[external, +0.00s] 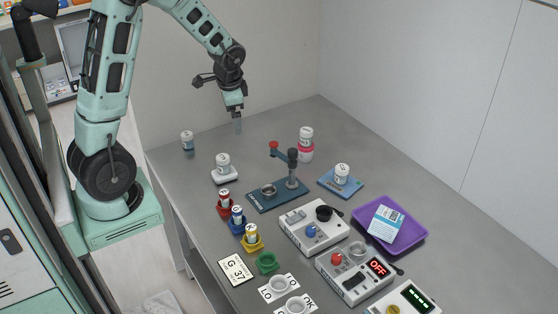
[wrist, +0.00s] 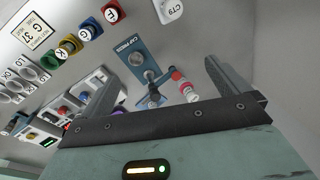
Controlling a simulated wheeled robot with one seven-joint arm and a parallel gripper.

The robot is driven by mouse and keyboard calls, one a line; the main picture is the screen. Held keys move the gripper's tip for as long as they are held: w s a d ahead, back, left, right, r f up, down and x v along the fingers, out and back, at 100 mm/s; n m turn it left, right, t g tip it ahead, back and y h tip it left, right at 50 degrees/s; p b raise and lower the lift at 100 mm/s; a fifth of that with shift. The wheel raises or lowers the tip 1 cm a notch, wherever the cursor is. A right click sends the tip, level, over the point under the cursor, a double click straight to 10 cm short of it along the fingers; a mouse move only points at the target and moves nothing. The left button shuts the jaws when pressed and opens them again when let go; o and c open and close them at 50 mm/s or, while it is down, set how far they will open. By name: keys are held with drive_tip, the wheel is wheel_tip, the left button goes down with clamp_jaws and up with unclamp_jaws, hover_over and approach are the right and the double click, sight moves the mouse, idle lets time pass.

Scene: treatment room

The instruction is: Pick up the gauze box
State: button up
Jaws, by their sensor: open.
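A white and light-blue box (external: 385,223), which looks like the gauze box, leans tilted in a purple tray (external: 408,241) at the right of the counter in the external view. I cannot make the box out in the wrist view. My gripper (external: 238,126) is high over the far left part of the counter, well away from the box. In the wrist view my gripper (wrist: 165,80) has its two fingers spread, with nothing held between them.
A blue lever stand (external: 277,194), a pink and white bottle (external: 306,145) and small bottles (external: 187,141) stand on the grey counter. Colored holders with vials and several device boxes (external: 314,227) crowd the front. A wall (external: 425,90) bounds the right. The far left counter is fairly clear.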

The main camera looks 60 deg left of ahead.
drive_tip(key=s+a+n+g+h+b, duration=0.1)
drive_tip(key=s+n, duration=0.9)
drive_tip(key=s, duration=1.1)
drive_tip(key=shift+s+a+n+h+b, duration=0.35)
drive_tip(key=shift+a+n+b, duration=0.1)
drive_tip(key=shift+a, duration=0.4)
drive_tip(key=shift+f, duration=0.1)
